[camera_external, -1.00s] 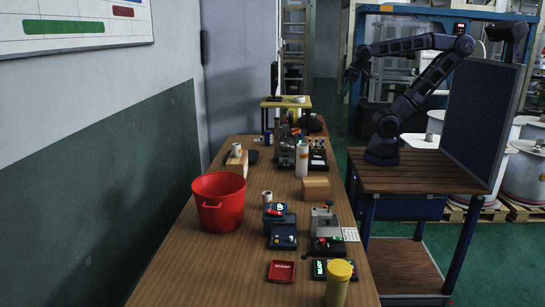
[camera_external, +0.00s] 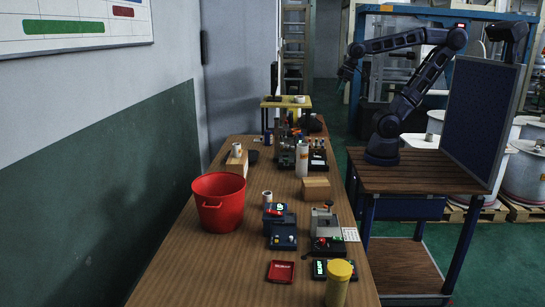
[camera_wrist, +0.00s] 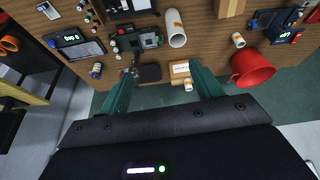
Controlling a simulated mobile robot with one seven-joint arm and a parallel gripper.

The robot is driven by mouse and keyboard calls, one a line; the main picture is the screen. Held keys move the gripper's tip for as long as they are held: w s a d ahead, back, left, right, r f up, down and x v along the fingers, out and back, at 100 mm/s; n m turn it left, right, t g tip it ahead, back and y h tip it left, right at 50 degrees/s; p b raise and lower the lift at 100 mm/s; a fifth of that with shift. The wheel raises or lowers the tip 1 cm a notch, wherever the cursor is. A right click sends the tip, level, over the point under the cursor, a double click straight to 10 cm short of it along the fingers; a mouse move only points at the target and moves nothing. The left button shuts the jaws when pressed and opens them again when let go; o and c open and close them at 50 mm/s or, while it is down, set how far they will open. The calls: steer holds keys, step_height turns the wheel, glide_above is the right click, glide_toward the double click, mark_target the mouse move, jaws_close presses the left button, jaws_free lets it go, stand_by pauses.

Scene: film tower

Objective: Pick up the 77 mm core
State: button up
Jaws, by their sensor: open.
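Two short pale hollow cylinders look like cores; I cannot tell which is the 77 mm one. One core (camera_external: 267,197) stands beside the red bucket and shows in the wrist view (camera_wrist: 238,40). The other core (camera_external: 237,149) is at a wooden block (camera_external: 238,163) by the wall-side table edge; it shows in the wrist view (camera_wrist: 188,87) next to the block's white label. My gripper (camera_external: 344,81) is high in the air right of the table, well away from both. In the wrist view its teal fingers (camera_wrist: 160,84) are spread with nothing between them.
A red bucket (camera_external: 218,205) stands near the wall-side edge. A yellow jar (camera_external: 338,285) is at the front. The front left tabletop (camera_external: 200,270) is clear.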

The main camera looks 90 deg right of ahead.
steer(key=w+a+f+n+g, duration=0.1)
steer(key=w+a+n, duration=0.45)
steer(key=w, duration=0.85)
steer(key=n+g, duration=0.3)
steer(key=n, duration=0.4)
glide_above(267, 200)
steer(key=d, duration=0.2)
step_height(267, 200, down, 32)
steer(key=shift+d+f, duration=0.1)
steer(key=shift+f, duration=5.05)
steer(key=c, duration=1.1)
steer(key=shift+o, duration=0.2)
steer(key=shift+r, duration=0.15)
